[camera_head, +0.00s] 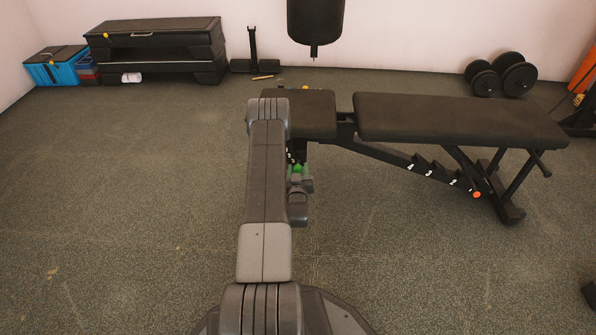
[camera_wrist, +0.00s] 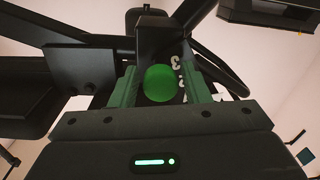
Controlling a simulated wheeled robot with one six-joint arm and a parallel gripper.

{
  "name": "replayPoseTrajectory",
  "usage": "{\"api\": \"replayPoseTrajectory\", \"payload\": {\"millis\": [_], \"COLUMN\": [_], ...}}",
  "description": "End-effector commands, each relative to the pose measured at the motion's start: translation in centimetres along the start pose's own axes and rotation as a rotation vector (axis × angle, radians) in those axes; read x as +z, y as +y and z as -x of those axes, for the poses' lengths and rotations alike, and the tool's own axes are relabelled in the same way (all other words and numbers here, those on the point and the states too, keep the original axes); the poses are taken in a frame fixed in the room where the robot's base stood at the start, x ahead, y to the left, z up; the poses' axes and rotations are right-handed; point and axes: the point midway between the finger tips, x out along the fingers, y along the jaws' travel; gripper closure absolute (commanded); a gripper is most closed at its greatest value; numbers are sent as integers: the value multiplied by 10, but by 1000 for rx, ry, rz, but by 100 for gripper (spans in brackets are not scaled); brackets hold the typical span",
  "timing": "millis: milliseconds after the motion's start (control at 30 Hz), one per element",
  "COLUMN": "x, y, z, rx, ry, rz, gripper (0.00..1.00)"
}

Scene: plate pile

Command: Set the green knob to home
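The green knob (camera_wrist: 160,83) is a round ball in the middle of the wrist view, under the black frame of the weight bench. My gripper (camera_wrist: 162,88) has one finger on each side of the knob, with a narrow dark gap between each finger and the ball. It looks open, and I see no contact. In the head view the knob (camera_head: 297,168) is a small green spot below the short seat pad, just above my gripper, partly hidden by my arm. White position numbers show beside the knob, partly covered by it and a finger; no home mark is readable.
The bench's long pad (camera_head: 460,120) extends right, above a numbered ladder rail with an orange dot (camera_head: 477,194). Black frame tubes surround the knob closely. Dumbbells (camera_head: 502,75), a stacked step platform (camera_head: 155,50) and a blue box (camera_head: 57,66) stand by the wall. The front floor is mostly clear.

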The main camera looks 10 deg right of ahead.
Motion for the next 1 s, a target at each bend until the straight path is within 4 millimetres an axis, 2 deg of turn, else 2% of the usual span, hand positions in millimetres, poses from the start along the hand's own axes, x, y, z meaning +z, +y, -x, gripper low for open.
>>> {"api": "replayPoseTrajectory", "payload": {"millis": [33,200,367,533,767,800,900,1000], "x": [0,0,0,0,0,0,0,0], "y": [0,0,0,1,1,1,1,1], "z": [0,0,-3,-19,-21,-21,-21,-21], "rx": [0,0,0,0,-1,-1,-1,-1], "ry": [0,0,1,0,2,2,3,2], "rz": [0,0,0,0,0,0,0,0], "gripper": [68,100,100,100,100,68,48,48]}}
